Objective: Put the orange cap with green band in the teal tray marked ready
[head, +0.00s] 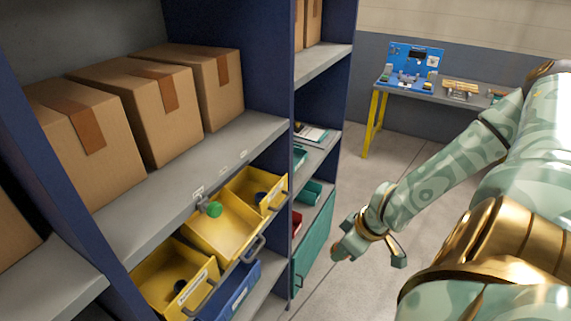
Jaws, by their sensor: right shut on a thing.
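I cannot read a ready mark on either. My left gripper is not in view.
Yellow bins (225,235) tilt out of the near shelf; one holds a green round piece (215,209). A blue bin (232,290) sits below. Cardboard boxes (160,105) stand above. A workbench (440,90) stands far back.

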